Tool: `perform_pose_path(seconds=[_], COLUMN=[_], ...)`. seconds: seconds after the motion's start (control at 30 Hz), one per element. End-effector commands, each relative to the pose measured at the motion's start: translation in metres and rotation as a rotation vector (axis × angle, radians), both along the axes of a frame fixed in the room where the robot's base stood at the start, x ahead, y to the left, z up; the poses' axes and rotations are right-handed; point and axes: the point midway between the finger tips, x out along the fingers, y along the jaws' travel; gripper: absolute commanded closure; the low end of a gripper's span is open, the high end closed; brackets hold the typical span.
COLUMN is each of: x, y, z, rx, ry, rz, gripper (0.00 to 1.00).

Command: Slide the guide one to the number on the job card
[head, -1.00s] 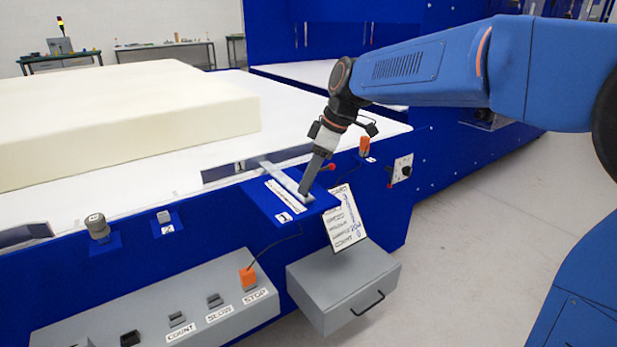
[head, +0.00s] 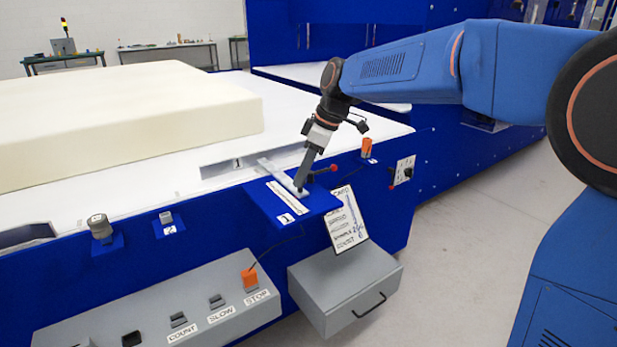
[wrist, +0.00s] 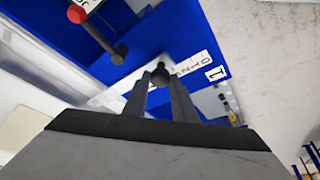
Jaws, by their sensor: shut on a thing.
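Guide one is a pale metal bar (head: 275,170) on a blue bracket (head: 325,200) at the table's near edge. A white number scale (head: 287,198) lies beside it, with a "1" label (head: 286,218) in front. My gripper (head: 300,187) points down and is shut at the bar's near end. In the wrist view its fingers close around a small dark knob (wrist: 160,75), and the scale (wrist: 195,66) shows behind them. The job card (head: 347,222) leans above a grey drawer box. Its handwriting is small; I cannot read its numbers surely.
An orange button (head: 366,147) and a switch plate (head: 404,170) are farther right. A large foam block (head: 130,120) lies on the white table. A grey control box (head: 190,305) is at front left.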

Motion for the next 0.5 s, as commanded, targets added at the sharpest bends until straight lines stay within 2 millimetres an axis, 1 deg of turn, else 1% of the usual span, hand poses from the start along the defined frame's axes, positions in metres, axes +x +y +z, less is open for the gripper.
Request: perform_pose_path(seconds=[0.07, 0.3, 0.33, 0.37, 0.4, 0.5], x=[0.0037, 0.0036, 0.0036, 0.0036, 0.0036, 0.0035], y=[0.0027, 0.0024, 0.0024, 0.0023, 0.0023, 0.0023], z=[0.001, 0.001, 0.001, 0.001, 0.0009, 0.0006], rx=[0.002, 0.002, 0.002, 0.002, 0.002, 0.001], ry=[-0.003, -0.002, -0.002, -0.002, -0.002, -0.002], rz=[0.0, -0.001, -0.001, -0.001, -0.001, -0.001], gripper=[1.0, 1.0, 0.71, 0.64, 0.58, 0.58])
